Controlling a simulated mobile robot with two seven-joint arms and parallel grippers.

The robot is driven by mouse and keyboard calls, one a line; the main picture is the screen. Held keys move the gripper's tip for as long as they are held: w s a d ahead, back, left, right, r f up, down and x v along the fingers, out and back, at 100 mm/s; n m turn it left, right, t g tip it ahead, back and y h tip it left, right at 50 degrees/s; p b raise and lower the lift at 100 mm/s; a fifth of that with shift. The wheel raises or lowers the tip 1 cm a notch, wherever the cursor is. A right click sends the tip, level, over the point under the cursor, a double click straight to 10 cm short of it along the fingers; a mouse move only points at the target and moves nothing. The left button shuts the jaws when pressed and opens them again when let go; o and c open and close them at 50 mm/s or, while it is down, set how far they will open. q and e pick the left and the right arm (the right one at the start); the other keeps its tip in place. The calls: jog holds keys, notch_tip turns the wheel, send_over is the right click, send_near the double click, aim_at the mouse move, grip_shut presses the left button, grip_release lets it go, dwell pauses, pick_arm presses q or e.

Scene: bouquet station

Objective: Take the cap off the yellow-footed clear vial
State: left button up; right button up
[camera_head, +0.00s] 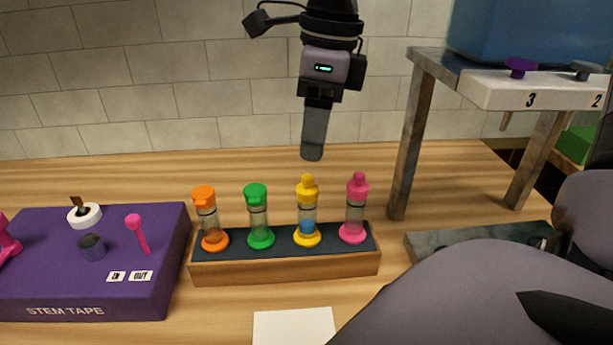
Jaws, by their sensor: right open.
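The yellow-footed clear vial (308,213) stands upright in the wooden rack, third from the left. Its yellow cap (307,189) with a round knob is on top, and something blue shows inside the clear body. My right gripper (312,156) points straight down, with its fingertips a little above the yellow cap in the picture. It is open and holds nothing; its fingers overlap from this side, so the gap between them is hidden. My left gripper is not in view.
The rack (285,268) also holds orange (207,219), green (258,216) and pink (355,209) vials, all capped. A purple stem tape box (85,285) is at left. A metal-legged stand (402,160) rises at right. A white card (293,327) lies in front.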

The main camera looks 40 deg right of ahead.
aim_at(308, 177)
jog(key=f, duration=0.4)
jog(key=a+f, duration=0.1)
jog(key=f, duration=0.1)
jog(key=shift+w+f+p, duration=0.1)
jog(key=shift+f+p, duration=0.15)
jog(key=shift+p, duration=0.1)
grip_shut()
jog(key=shift+r, duration=0.15)
notch_tip(308, 177, up, 20)
jog(key=p, duration=0.1)
